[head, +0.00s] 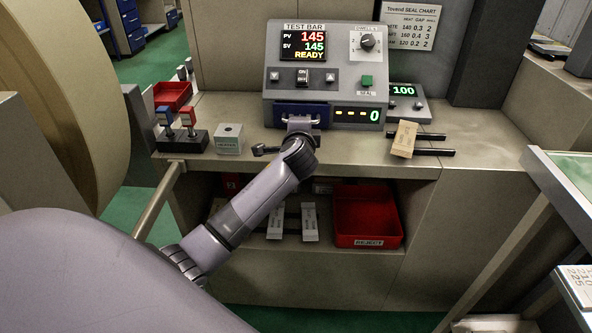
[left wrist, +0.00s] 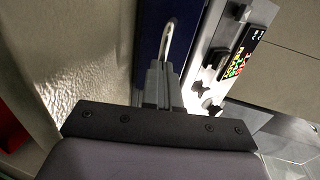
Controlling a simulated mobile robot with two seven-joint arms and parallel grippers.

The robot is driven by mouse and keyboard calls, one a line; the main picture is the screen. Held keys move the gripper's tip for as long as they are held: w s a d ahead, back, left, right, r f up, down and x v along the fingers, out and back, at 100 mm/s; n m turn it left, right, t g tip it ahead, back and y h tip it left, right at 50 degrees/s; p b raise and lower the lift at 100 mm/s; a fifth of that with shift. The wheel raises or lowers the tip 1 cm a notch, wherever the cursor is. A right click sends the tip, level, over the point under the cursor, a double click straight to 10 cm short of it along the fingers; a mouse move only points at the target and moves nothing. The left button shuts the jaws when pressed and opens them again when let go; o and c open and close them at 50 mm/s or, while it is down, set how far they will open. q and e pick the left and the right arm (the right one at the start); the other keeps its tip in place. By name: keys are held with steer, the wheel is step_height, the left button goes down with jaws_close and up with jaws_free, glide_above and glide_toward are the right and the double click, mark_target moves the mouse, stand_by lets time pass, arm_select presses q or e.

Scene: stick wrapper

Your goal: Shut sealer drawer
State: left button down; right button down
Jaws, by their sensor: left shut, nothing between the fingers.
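The grey sealer (head: 323,70) stands on the counter with its display lit, reading 145 and READY. Its blue drawer front (head: 281,112) is at the lower left of the sealer face; I cannot tell whether it is fully flush. My left gripper (head: 299,126) is at the drawer front, with its fingers together and empty. In the left wrist view the closed fingertips (left wrist: 160,68) are by the bright metal handle loop (left wrist: 168,38) on the blue drawer front (left wrist: 149,45). Whether they touch is unclear. My arm hides part of the drawer. My right gripper is out of view.
A small grey block (head: 230,139) and a stand with red and blue handles (head: 184,138) are left of my gripper. A tan packet (head: 403,139) lies on dark rails at right. A red reject bin (head: 367,215) is on the shelf below.

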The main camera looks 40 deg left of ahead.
arm_select(q)
steer(key=shift+w+a+r, duration=0.1)
steer(key=shift+a+r, duration=0.05)
steer(key=shift+r, duration=0.3)
steer(key=shift+s+d+f, duration=0.1)
steer(key=shift+s+d, duration=0.25)
steer(key=v, duration=0.6)
steer(key=shift+s+d+f, duration=0.15)
steer(key=shift+s+f, duration=0.05)
steer(key=shift+f, duration=0.05)
